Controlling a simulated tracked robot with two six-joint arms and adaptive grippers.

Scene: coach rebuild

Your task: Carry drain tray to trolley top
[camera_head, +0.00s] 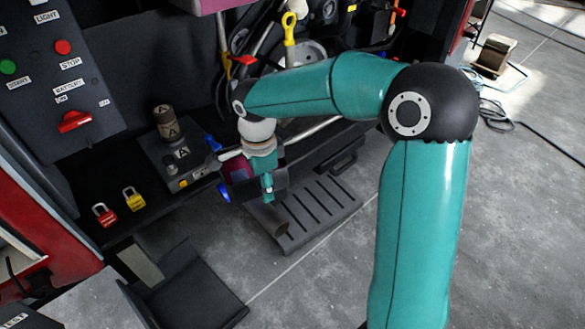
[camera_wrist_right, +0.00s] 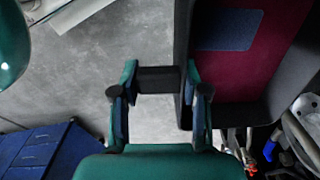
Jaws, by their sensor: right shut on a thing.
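My right gripper (camera_head: 262,182) is low in front of the dark machine bay in the head view, its arm coming in from the right. In the right wrist view its fingers (camera_wrist_right: 160,88) are closed on a short dark bar, which I take to be part of the drain tray (camera_wrist_right: 158,80). Beside the bar is a dark-walled piece with a maroon face and a blue patch; whether they are joined is unclear. A dark slotted panel (camera_head: 318,208) lies just right of the gripper in the head view. The left gripper is not in view. I cannot pick out the trolley top with certainty.
A blue drawer unit (camera_wrist_right: 38,150) shows in the right wrist view. A control panel (camera_head: 45,80) and two padlocks (camera_head: 133,199) are at the left. A dark flat-topped thing (camera_head: 195,295) stands at the lower left. Grey floor (camera_head: 310,290) is clear in front.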

